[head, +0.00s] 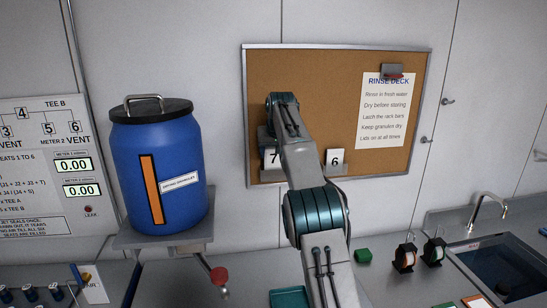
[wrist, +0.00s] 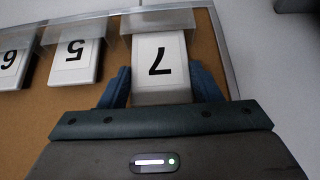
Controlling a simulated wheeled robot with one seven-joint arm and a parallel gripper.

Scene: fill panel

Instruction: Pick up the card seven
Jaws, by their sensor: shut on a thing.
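The card seven (wrist: 160,60) is a white card with a black 7, upside down in the wrist view. Its top edge in that view sits under a clear holder on the cork board. My gripper (wrist: 163,88) is shut on this card, one blue finger on each side of it. In the head view the card seven (head: 273,156) shows at the board's lower left, partly hidden by my arm.
Cards five (wrist: 77,60) and six (wrist: 12,65) sit in neighbouring holders on the cork board (head: 330,75). A RINSE DECK sheet (head: 388,115) hangs at the board's right. A blue drum (head: 157,165) stands on a shelf to the left. A sink (head: 505,262) is at the right.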

